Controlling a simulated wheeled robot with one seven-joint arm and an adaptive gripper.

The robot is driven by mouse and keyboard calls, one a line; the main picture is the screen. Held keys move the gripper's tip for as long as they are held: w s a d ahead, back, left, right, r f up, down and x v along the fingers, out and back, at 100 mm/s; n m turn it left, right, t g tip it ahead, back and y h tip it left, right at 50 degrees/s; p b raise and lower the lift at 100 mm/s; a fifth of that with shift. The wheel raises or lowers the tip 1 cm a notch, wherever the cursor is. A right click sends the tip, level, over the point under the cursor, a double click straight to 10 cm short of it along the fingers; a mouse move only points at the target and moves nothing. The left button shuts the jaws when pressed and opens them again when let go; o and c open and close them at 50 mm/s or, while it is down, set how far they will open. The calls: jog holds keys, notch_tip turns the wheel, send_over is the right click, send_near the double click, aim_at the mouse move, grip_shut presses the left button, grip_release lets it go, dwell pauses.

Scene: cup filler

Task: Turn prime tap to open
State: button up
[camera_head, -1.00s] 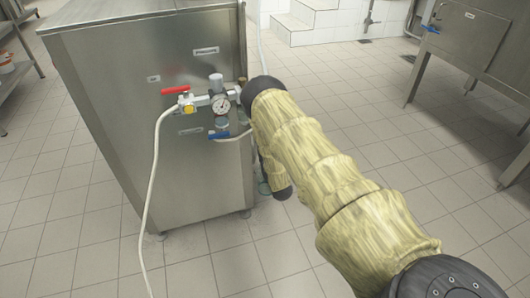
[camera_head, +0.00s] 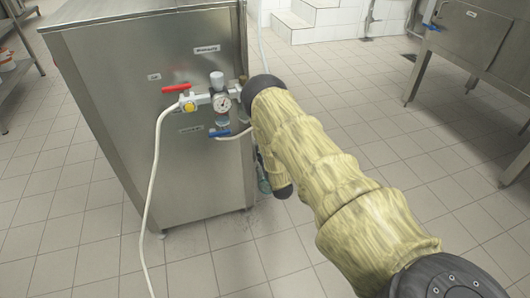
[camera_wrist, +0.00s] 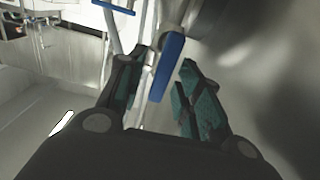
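In the wrist view, a blue lever handle (camera_wrist: 168,68) lies lengthwise between the two fingers of my gripper (camera_wrist: 164,64). My gripper is open, with teal pads, and gaps show beside the lever. In the head view, the steel machine (camera_head: 150,130) carries a red lever tap (camera_head: 176,88), a round gauge (camera_head: 222,103) and a blue lever tap (camera_head: 219,133). My arm hides most of my gripper there; only a bit of teal (camera_head: 263,180) shows beside the machine's right edge. I cannot read which tap is labelled prime.
A pale hose (camera_head: 153,180) hangs in front of the machine. A steel cabinet (camera_head: 475,40) stands at the right and a shelf (camera_head: 18,55) at the left. A second blue handle (camera_wrist: 115,6) shows at the wrist view's top. Tiled floor is free at the front and right.

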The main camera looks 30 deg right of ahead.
jog(key=v, duration=1.2)
dwell(0.3)
jog(key=s+a+f+g+y, duration=0.1)
jog(key=s+a+f+g, duration=0.4)
jog(key=s+a, duration=0.3)
jog(key=s+a+f+g+y, duration=0.2)
jog(key=s+a+f+g, duration=0.25)
jog(key=s, duration=0.55)
jog(key=s+a+r+n+g, duration=0.1)
jog(key=s+a+g, duration=0.2)
jog(key=s, duration=0.5)
jog(key=s+a+r+g+y, duration=0.1)
jog(key=s+a+g, duration=0.1)
jog(key=s+a, duration=0.35)
jog(key=s+a+r+n+g, duration=0.1)
jog(key=s+a+r+g, duration=0.15)
jog(key=s, duration=0.65)
notch_tip(320, 180, up, 32)
jog(key=s+p, duration=0.1)
jog(key=p, duration=3.1)
jog(key=shift+d, duration=0.25)
